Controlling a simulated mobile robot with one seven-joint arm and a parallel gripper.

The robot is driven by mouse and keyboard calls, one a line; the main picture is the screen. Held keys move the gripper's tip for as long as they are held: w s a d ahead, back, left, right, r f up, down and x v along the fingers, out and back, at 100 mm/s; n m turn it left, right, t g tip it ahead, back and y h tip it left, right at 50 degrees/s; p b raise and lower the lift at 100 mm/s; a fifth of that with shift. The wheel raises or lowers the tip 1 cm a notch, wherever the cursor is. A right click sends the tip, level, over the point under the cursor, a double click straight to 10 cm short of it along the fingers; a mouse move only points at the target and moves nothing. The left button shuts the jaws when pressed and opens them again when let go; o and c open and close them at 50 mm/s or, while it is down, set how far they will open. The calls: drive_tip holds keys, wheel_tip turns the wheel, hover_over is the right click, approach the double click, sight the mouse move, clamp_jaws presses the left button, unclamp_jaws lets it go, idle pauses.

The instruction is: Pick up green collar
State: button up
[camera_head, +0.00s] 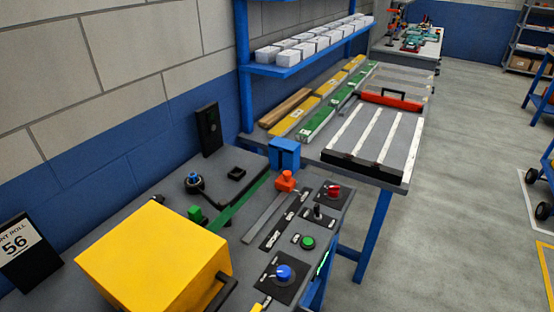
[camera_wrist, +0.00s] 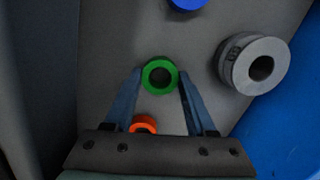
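The green collar (camera_wrist: 148,80) is a ring with a dark hole, seen from above in the wrist view on a grey surface. My gripper (camera_wrist: 160,76) has its two blue-grey fingers apart, with their tips at the left and right sides of the collar. The collar shows between the tips; I cannot tell whether they touch it or how far below them it lies. My gripper does not show in the head view, and I cannot make out the collar there.
An orange ring (camera_wrist: 143,121) lies between the fingers nearer the palm, partly hidden. A larger grey ring (camera_wrist: 235,60) lies to the right, and a blue part (camera_wrist: 187,4) at the top edge. The head view shows a yellow box (camera_head: 150,255) and a control panel bench.

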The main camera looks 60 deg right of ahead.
clamp_jaws()
drive_tip(key=shift+r, duration=0.1)
wheel_tip(320, 180, up, 18)
drive_tip(key=p, duration=0.2)
drive_tip(key=shift+p, duration=0.35)
